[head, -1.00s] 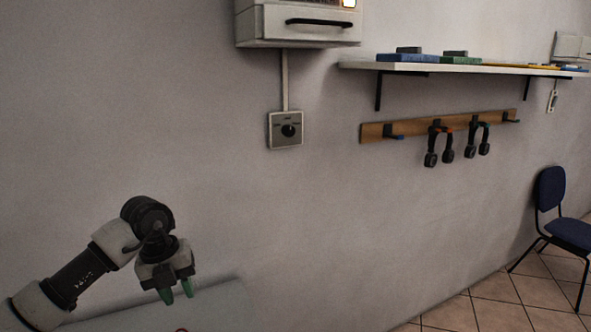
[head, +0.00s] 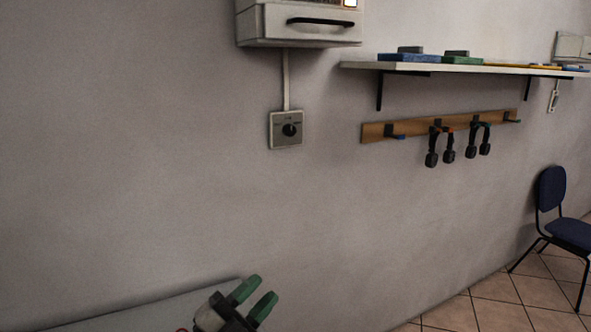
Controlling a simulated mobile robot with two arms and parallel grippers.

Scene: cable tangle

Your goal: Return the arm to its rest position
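My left gripper (head: 254,296) shows at the bottom of the head view, left of centre. Its two green-tipped fingers stand apart and point up and to the right, with nothing seen between them. It is in front of a pale grey surface (head: 150,312) at the wall's foot. The rest of the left arm is below the picture. My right gripper is not in view. No cable shows clearly.
A grey wall fills the view. It carries a box with a black handle (head: 320,22), a switch plate (head: 287,129), a shelf (head: 450,68) and a wooden hook rail (head: 420,128) with headphones. A blue chair (head: 552,190) stands right on the tiled floor (head: 500,300).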

